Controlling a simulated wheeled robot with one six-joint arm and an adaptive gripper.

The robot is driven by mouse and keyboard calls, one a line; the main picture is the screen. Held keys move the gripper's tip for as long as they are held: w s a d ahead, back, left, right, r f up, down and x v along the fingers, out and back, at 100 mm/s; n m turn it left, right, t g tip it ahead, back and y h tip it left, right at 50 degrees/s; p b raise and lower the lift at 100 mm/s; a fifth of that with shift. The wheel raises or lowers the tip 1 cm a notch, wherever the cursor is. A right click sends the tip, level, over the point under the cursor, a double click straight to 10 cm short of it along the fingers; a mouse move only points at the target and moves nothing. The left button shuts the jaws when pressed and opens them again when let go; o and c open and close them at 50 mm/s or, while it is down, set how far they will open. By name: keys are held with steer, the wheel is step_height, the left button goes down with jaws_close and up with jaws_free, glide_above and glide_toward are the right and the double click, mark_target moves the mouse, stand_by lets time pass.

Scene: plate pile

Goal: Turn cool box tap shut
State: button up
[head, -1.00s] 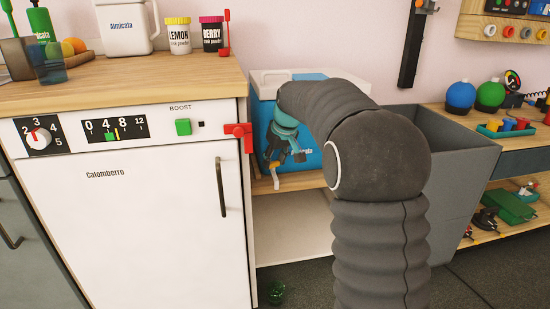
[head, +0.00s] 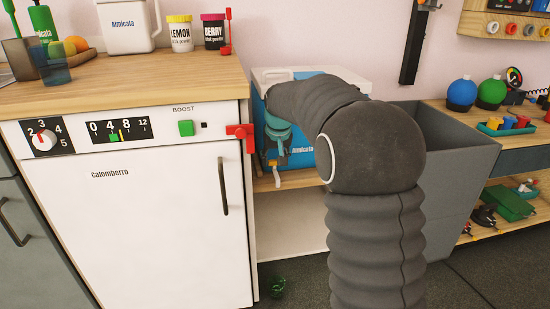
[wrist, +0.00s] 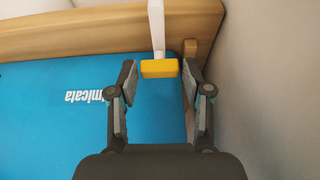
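The cool box (head: 312,160), blue with a white lid, stands on a wooden shelf between the white fridge and a grey bin. It fills the left of the wrist view as a blue face (wrist: 60,130). Its tap shows in the wrist view as a white stem (wrist: 156,25) with a yellow block (wrist: 159,68) at its near end. In the head view a small white part of the tap (head: 277,180) hangs below my gripper (head: 279,158). My gripper is open, its fingertips on either side of the yellow block, with gaps visible. Contact is not seen.
The white fridge (head: 140,215) with a red latch (head: 240,131) is close to the left of my gripper. The grey bin (head: 455,165) is to the right. A wooden shelf edge (wrist: 100,35) runs behind the tap. A green glass (head: 277,288) is on the floor.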

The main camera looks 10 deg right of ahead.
steer(key=shift+o, duration=0.5)
steer(key=shift+r, duration=0.25)
steer(key=v, duration=1.1)
steer(key=shift+s+r, duration=0.2)
